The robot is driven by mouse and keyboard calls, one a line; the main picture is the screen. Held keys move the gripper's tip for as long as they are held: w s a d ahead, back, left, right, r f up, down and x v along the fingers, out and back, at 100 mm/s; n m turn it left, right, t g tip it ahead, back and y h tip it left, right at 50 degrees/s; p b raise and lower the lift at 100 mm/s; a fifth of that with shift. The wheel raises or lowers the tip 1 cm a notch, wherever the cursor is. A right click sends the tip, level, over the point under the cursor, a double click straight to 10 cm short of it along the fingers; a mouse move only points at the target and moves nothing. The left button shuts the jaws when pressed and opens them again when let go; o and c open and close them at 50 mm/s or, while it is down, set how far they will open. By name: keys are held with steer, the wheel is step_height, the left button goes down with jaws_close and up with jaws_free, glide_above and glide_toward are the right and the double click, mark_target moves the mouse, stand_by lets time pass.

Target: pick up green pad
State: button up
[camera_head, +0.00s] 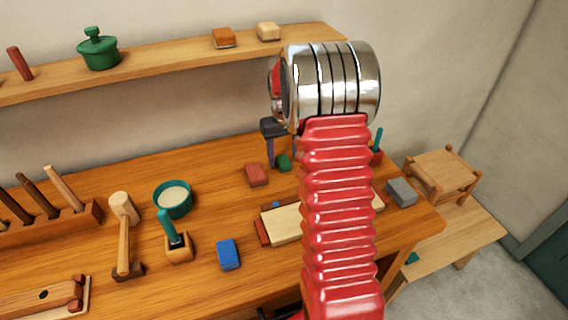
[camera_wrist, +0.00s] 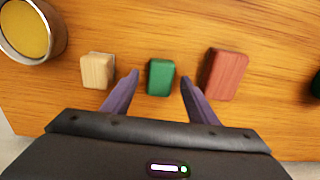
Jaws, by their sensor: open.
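The green pad (camera_head: 284,163) is a small rounded block lying on the wooden workbench (camera_head: 140,180). In the wrist view the green pad (camera_wrist: 160,77) shows in the gap between my two purple fingers, clear of both. My gripper (camera_wrist: 160,80) is open and empty, pointing at the pad. In the head view my gripper (camera_head: 283,150) is partly hidden behind my arm. I cannot tell exactly how high the fingertips are above the bench.
A red block (camera_wrist: 224,75) lies close right of the pad, near the right finger. A pale wooden block (camera_wrist: 97,70) lies left, near the left finger. A round container with yellow contents (camera_wrist: 27,27) stands further left. A blue block (camera_head: 228,254) lies nearer the bench front.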

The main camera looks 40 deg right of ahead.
steer(key=shift+f, duration=0.65)
steer(key=c, duration=1.2)
steer(key=shift+r, duration=0.1)
step_height(320, 180, up, 28)
steer(key=shift+f, duration=0.1)
stand_by(0.4)
